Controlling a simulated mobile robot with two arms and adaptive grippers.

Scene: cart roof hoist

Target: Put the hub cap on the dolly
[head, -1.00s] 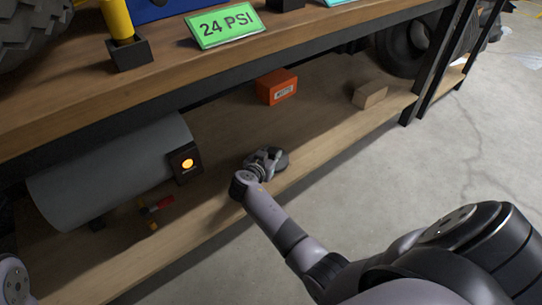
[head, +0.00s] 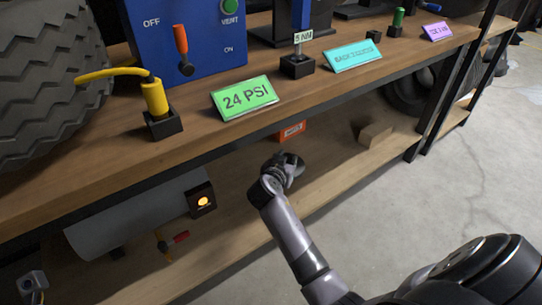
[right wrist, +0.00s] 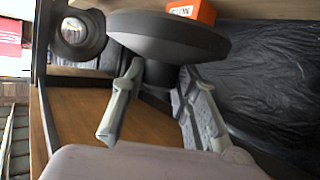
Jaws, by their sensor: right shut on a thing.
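My right gripper (head: 284,170) is over the lower shelf, near the red-orange box. In the right wrist view its two fingers (right wrist: 160,100) are shut on the stem of a dark grey disc, the hub cap (right wrist: 170,37). The disc's wide face points away from the gripper. In the head view the hub cap is mostly hidden by the gripper. I cannot make out a dolly in either view.
The upper bench carries a large tyre (head: 50,75), a blue box (head: 205,35), a yellow-handled tool (head: 154,97) and a green 24 PSI sign (head: 245,98). Below are a grey cylinder (head: 130,222), a red-orange box (head: 293,130) and a tan block (head: 376,134). Open floor lies right.

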